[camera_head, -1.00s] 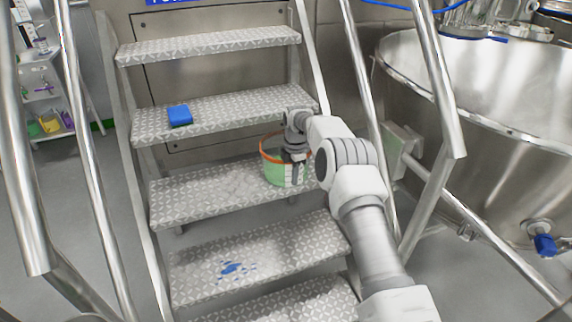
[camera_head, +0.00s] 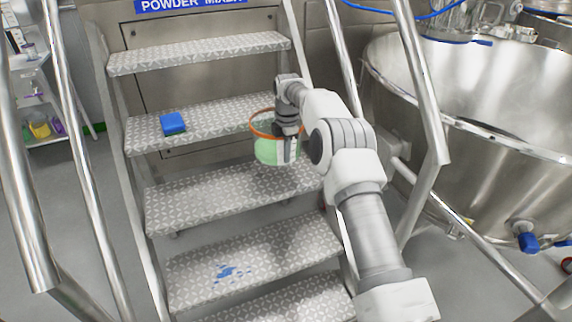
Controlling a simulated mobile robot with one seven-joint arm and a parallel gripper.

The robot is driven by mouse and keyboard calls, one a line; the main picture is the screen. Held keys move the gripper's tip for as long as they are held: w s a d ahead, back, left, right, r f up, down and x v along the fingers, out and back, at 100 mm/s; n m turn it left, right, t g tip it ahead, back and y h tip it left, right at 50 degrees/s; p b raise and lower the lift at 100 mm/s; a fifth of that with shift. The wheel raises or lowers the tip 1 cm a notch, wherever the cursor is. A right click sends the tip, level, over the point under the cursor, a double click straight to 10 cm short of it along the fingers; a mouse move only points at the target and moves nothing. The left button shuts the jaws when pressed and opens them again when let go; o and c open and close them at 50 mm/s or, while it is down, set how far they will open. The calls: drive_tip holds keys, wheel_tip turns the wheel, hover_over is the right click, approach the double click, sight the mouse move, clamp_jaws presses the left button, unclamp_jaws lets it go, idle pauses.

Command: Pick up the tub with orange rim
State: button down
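The tub with orange rim (camera_head: 268,151) is a translucent tub with green lower walls. It shows near the middle of the head view, at the right end of a middle metal step (camera_head: 190,202), and looks raised above that step. My gripper (camera_head: 288,146) points down at the tub's right side, with its fingers at the tub wall. The fingertips are small and partly hidden against the tub, but the tub has moved along with the gripper, so it is held.
A blue block (camera_head: 172,123) lies on the step above. A blue spill (camera_head: 228,271) marks a lower step. Metal handrails (camera_head: 421,85) flank the stairs. A large steel vessel (camera_head: 480,150) stands at right, and a shelf (camera_head: 38,105) at far left.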

wheel_tip(320, 180, up, 17)
drive_tip(key=p, duration=0.6)
drive_tip(key=shift+f, duration=0.15)
drive_tip(key=shift+f+p, duration=0.1)
drive_tip(key=shift+p, duration=0.2)
